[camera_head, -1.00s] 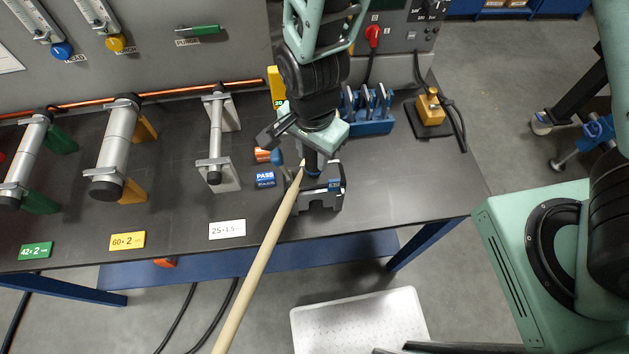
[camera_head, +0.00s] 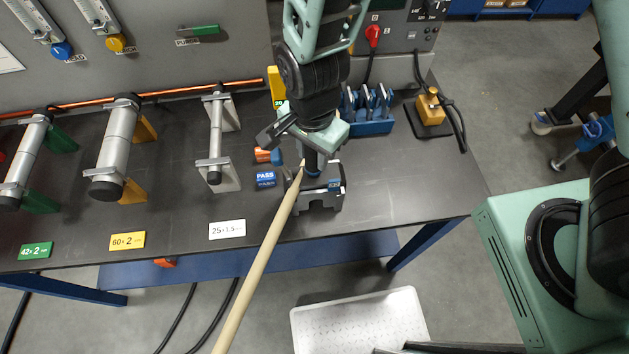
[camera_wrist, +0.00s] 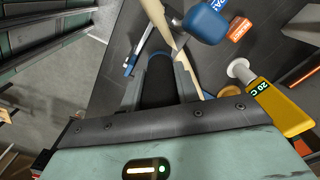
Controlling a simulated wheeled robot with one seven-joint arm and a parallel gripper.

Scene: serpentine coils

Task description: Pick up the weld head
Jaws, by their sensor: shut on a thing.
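The weld head (camera_head: 311,160) is a dark upright body with a blue ring near its lower end. It stands at a dark forked cradle (camera_head: 322,200) on the bench; I cannot tell whether it is clear of the cradle. My gripper (camera_head: 308,148) points down over it and is shut on its dark handle, partly hiding it. In the wrist view, the dark handle (camera_wrist: 158,85) lies between my two fingers, with the blue ring beyond. A long beige rod-like piece (camera_head: 255,260) runs from beside the weld head toward the lower left.
A blue rack (camera_head: 372,125) is behind right. Tubes on stands (camera_head: 117,150) fill the left. Bench right of the cradle is clear.

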